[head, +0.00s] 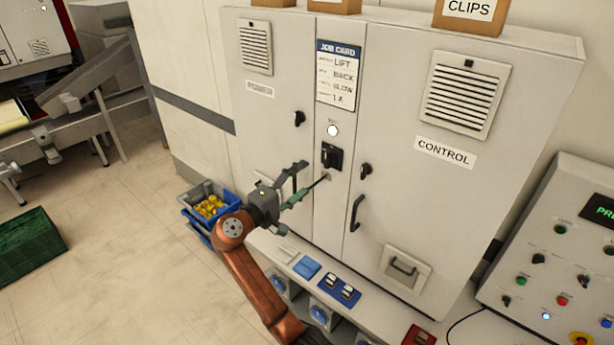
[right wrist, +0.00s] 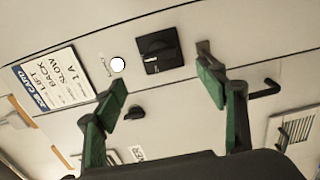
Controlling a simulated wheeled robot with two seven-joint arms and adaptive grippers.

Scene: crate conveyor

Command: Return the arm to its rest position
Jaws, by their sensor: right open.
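My right gripper (head: 313,172) is open and empty in front of the cabinet's narrow middle panel, at the end of my orange arm. In the right wrist view its two green-padded fingers (right wrist: 161,80) stand wide apart, with nothing between them. A black rotary switch (head: 331,156) sits on the panel just beyond the fingertips; it also shows in the right wrist view (right wrist: 158,50). A white round lamp or button (head: 333,130) is above it. I cannot tell whether a fingertip touches the panel. My left gripper is not in view.
The grey cabinet (head: 400,200) has a job card (head: 339,75), door handles and a ledge with sockets below. A control panel (head: 560,255) stands at right. Blue bins (head: 190,213) with yellow parts stand left of my arm. A green crate (head: 28,247) is on open floor.

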